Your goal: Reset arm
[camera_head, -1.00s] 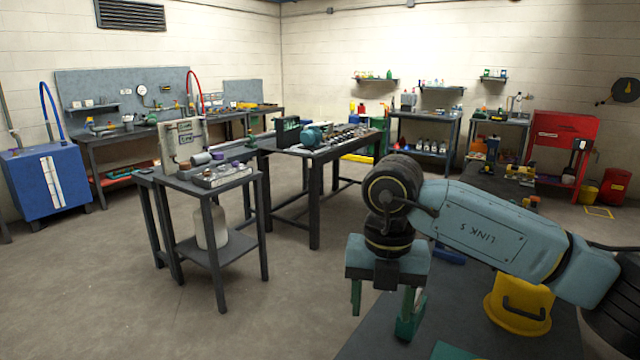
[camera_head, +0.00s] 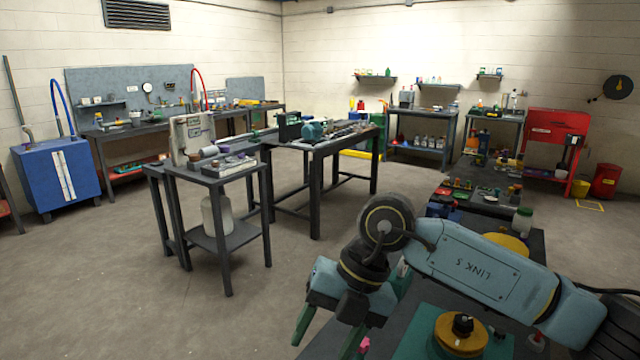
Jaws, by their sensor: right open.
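My right arm comes in from the lower right, over a dark workbench (camera_head: 405,343). My right gripper (camera_head: 327,343) hangs at the bench's left edge with its two green fingers spread apart. No object shows between the fingers. Part of the gripper is cut off by the bottom of the picture. My left gripper is not in view.
A yellow round part (camera_head: 460,334) sits on a green plate (camera_head: 414,338) close to my right forearm. A small dark table (camera_head: 222,178) with tagged items stands left of centre. A long table (camera_head: 318,150) stands behind it. Open floor (camera_head: 110,290) lies at left.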

